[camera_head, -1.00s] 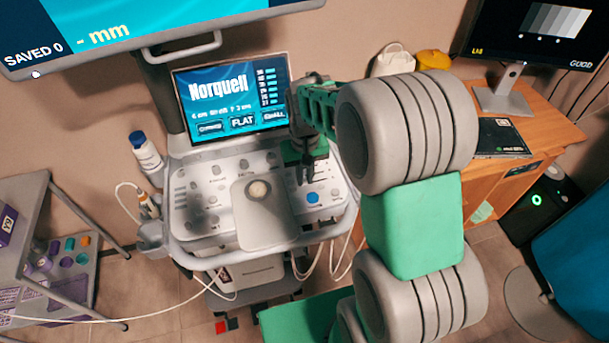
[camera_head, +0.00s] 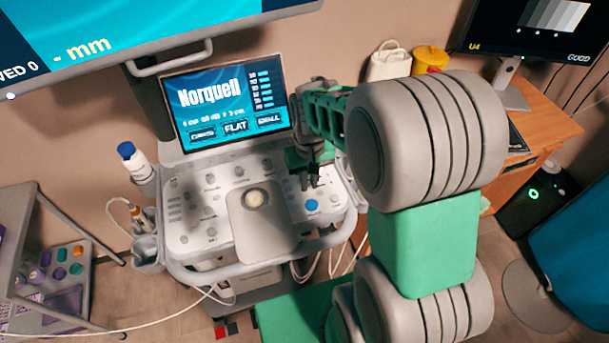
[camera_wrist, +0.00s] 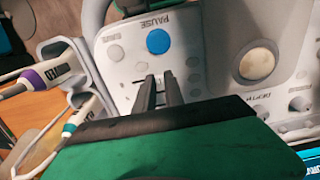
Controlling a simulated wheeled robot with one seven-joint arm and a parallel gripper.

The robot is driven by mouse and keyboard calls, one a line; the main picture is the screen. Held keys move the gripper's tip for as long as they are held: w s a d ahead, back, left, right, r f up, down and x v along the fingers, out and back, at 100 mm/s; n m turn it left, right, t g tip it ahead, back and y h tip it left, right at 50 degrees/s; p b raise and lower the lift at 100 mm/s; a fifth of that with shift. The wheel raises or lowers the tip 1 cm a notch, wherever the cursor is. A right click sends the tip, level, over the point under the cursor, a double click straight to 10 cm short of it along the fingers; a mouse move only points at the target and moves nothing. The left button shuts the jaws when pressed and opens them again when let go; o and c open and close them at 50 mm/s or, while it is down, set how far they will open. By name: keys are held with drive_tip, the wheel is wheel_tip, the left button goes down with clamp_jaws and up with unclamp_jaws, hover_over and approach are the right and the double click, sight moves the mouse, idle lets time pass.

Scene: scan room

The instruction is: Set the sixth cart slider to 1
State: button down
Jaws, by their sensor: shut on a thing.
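The ultrasound cart's grey control panel (camera_head: 205,221) carries several small knobs and controls, a pale round disc (camera_head: 255,198) and a blue PAUSE button (camera_head: 311,206). My gripper (camera_head: 309,182) is low over the panel's right part, just beyond the blue button. In the wrist view, my gripper's two dark fingers (camera_wrist: 159,84) point down at the panel (camera_wrist: 121,77) and are close together. They are shut on a small control, apparently a slider knob, which they mostly hide. The blue button (camera_wrist: 158,41) lies ahead of the fingertips. I cannot read the slider's number or setting.
The cart screen (camera_head: 224,103) stands behind the panel and a large monitor (camera_head: 130,38) hangs above left. A white bottle (camera_head: 137,163) and probes sit on the cart's left side. A wooden desk (camera_head: 553,120) stands right.

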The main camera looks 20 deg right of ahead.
sight(310, 185)
drive_tip(key=c, duration=1.4)
unclamp_jaws()
drive_tip(key=shift+d, duration=0.15)
drive_tip(key=shift+c, duration=0.2)
wheel_tip(310, 185, up, 8)
drive_tip(key=shift+f+b, duration=0.1)
drive_tip(key=shift+b, duration=0.25)
